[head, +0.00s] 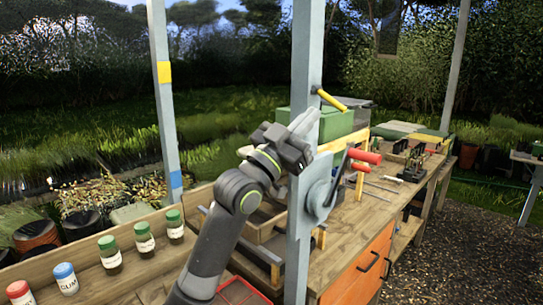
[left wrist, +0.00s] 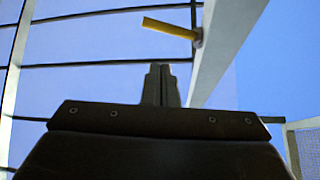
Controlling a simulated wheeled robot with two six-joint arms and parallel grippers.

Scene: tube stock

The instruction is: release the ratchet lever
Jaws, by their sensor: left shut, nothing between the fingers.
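A short yellow lever (head: 331,100) sticks out to the right from the grey-blue post (head: 304,60), tilted slightly downward. In the left wrist view the yellow lever (left wrist: 170,28) juts left from the post (left wrist: 225,45). Lower on the post is a grey winch housing (head: 320,188) with a red-handled crank (head: 366,156). My left gripper (head: 306,122) is shut and empty, close beside the post just below the yellow lever. In the left wrist view its closed fingers (left wrist: 160,78) point up, apart from the lever. My right gripper is out of view.
A wooden bench (head: 345,225) with an orange drawer (head: 360,265) lies behind the post, carrying a green box (head: 335,122) and tools. Several capped jars (head: 110,252) stand at left. A second post (head: 165,90) rises at the left. Overhead bars (left wrist: 100,64) cross the sky.

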